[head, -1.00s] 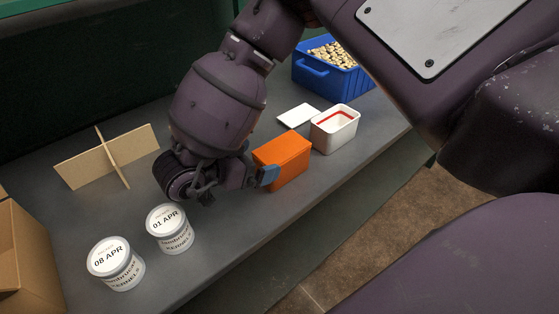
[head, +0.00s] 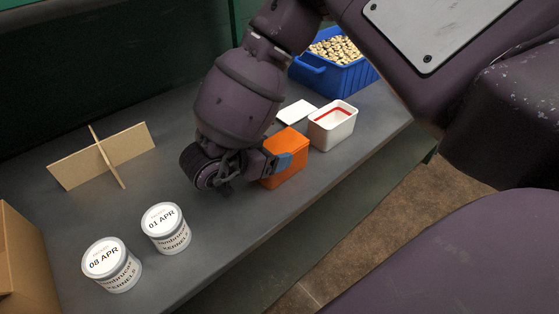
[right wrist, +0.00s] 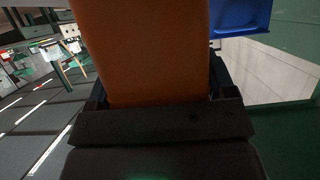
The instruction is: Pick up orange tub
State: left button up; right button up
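The orange tub (head: 288,168) stands on the grey bench beside the white tub (head: 332,127). My right gripper (head: 270,163) is at the left end of the orange tub, with one blue-grey fingertip across its near side. The other finger is hidden in the head view. In the right wrist view the orange tub (right wrist: 145,50) fills the space between the dark fingers, with little or no gap at either side. I cannot tell whether they press on it. My left gripper is not in view.
A white lid (head: 297,112) lies behind the orange tub. A blue crate (head: 345,76) of nut-like pieces stands at the back right. Two labelled pots (head: 112,265) (head: 166,228), a cardboard divider (head: 100,158) and a cardboard box (head: 22,262) are left. The bench's front edge is close.

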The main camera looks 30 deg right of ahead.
jog(key=c, duration=0.6)
